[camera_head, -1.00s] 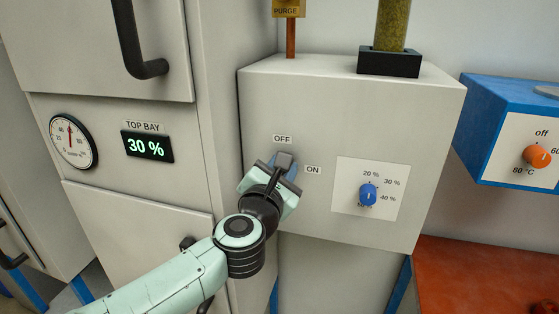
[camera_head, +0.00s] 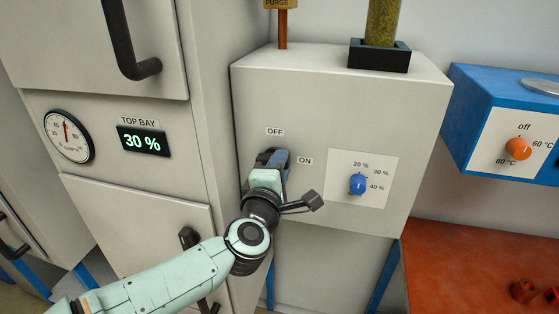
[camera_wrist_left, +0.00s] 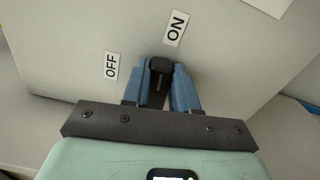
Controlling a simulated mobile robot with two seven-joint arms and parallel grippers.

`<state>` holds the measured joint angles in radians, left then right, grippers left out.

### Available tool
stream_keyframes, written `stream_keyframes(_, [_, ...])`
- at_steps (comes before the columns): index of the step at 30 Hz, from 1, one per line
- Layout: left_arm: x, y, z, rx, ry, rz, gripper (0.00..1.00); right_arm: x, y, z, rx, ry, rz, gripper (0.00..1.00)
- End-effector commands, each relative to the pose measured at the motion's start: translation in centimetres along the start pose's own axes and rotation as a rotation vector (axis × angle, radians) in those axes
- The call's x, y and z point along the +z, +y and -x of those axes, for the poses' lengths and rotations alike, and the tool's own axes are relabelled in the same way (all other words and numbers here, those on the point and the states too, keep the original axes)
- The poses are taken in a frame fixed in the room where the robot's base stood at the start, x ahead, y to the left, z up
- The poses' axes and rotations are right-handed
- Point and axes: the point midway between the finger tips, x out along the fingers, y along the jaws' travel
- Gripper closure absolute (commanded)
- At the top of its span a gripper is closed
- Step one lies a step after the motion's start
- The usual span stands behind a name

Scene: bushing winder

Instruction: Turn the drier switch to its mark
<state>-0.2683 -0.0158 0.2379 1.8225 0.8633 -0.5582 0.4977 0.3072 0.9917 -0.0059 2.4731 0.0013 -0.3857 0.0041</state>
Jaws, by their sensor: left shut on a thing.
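The drier switch (camera_wrist_left: 160,66) is a black handle on the pale drier box (camera_head: 325,110). In the left wrist view it sits between the blue fingers of my left gripper (camera_wrist_left: 161,80), which is shut on it. The handle's visible end points roughly toward the ON label (camera_wrist_left: 175,28); the OFF label (camera_wrist_left: 111,66) lies to its left. In the head view my left gripper (camera_head: 274,160) covers most of the switch, below the OFF label (camera_head: 275,132) and left of the ON label (camera_head: 305,160). My right gripper is out of view.
A blue dial (camera_head: 357,184) with percent marks is on the same box, right of the switch. A display reading 30 % (camera_head: 142,141) and a round gauge (camera_head: 69,136) are on the cabinet at left. A blue unit with an orange knob (camera_head: 518,149) stands at right.

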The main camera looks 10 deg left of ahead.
Motion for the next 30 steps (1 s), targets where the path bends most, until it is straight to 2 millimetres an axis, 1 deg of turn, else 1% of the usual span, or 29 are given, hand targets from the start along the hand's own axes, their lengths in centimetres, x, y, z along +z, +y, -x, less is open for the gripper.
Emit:
stream_keyframes(3, [-0.09, 0.11, -0.04, 0.004, 0.003, -0.059, 1.00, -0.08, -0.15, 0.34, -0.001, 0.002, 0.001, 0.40])
stream_keyframes(10, [-0.11, -0.06, -0.03, 0.004, 0.003, -0.124, 1.00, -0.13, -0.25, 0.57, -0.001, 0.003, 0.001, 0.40])
stream_keyframes(25, [-0.14, -0.08, -0.03, 0.005, 0.003, -0.144, 1.00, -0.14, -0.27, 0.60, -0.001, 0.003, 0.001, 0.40])
stream_keyframes(26, [-0.14, -0.08, -0.03, 0.005, 0.003, -0.144, 0.69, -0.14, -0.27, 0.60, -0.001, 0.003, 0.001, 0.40])
stream_keyframes(27, [-0.14, -0.09, -0.03, 0.005, 0.003, -0.144, 0.56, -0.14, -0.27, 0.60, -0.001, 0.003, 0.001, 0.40])
stream_keyframes(28, [-0.14, -0.10, -0.03, 0.005, 0.003, -0.144, 0.47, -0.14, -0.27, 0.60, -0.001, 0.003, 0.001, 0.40])
stream_keyframes(30, [-0.12, -0.14, -0.03, 0.004, 0.003, -0.143, 0.47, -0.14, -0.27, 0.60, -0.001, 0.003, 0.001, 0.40])
